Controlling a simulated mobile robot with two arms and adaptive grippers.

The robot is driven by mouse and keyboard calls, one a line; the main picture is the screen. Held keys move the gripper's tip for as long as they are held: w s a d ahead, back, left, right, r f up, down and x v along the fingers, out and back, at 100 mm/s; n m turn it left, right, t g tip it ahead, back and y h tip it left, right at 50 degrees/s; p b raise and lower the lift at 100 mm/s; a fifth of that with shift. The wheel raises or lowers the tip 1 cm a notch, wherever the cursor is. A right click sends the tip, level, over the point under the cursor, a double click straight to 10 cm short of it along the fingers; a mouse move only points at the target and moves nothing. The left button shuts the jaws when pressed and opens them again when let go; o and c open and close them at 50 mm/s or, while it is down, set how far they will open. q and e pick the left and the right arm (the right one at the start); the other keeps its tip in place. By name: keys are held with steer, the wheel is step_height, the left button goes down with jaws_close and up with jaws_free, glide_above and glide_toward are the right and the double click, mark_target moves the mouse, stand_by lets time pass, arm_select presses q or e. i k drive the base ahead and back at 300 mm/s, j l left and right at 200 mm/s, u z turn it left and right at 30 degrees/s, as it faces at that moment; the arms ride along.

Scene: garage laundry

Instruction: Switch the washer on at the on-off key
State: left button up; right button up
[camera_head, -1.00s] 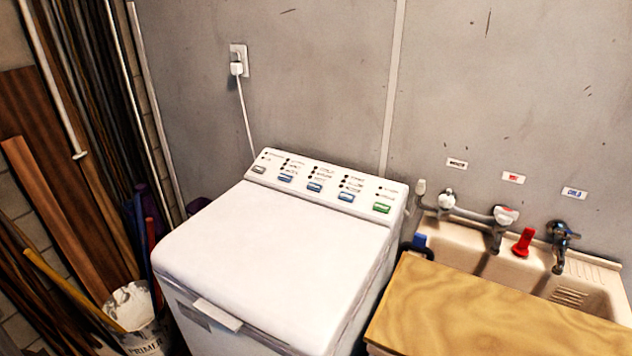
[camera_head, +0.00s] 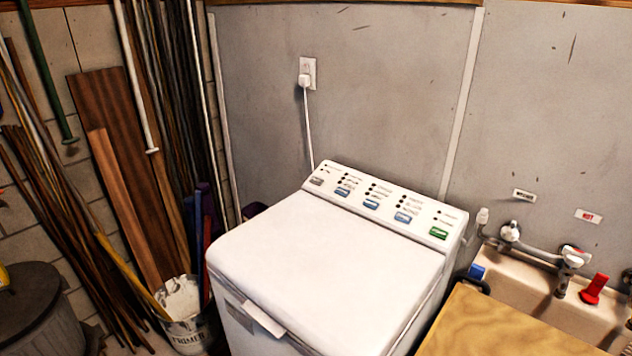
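The white top-loading washer (camera_head: 325,262) stands against the grey wall with its lid shut. Its control panel (camera_head: 385,203) runs along the back edge. A grey key (camera_head: 316,181) sits at the panel's left end, three blue keys (camera_head: 372,204) in the middle, and a green key (camera_head: 438,233) at the right end. The printed labels are too small to read, so I cannot tell which key is the on-off key. A white plug (camera_head: 304,81) sits in the wall outlet, and its cord runs down behind the washer. Neither of my grippers is in view.
A sink (camera_head: 530,278) with taps and a wooden board (camera_head: 478,325) over part of it stands right of the washer. A primer bucket (camera_head: 188,325), leaning planks (camera_head: 125,205) and a dark bin (camera_head: 38,315) crowd the left side.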

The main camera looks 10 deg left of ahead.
mark_target(315, 180)
steer(key=z, duration=0.2)
steer(key=j+z, duration=1.35)
steer(key=k+j, duration=0.15)
steer(key=j, duration=0.2)
steer(key=k+j+z, duration=0.1)
steer(key=j, duration=0.3)
steer(key=k+j, duration=0.2)
steer(key=j, duration=0.15)
steer(key=k+j+z, duration=0.1)
steer(key=j, duration=0.25)
steer(key=k+j, duration=0.25)
steer(key=j+z, duration=0.05)
steer(key=j, duration=0.05)
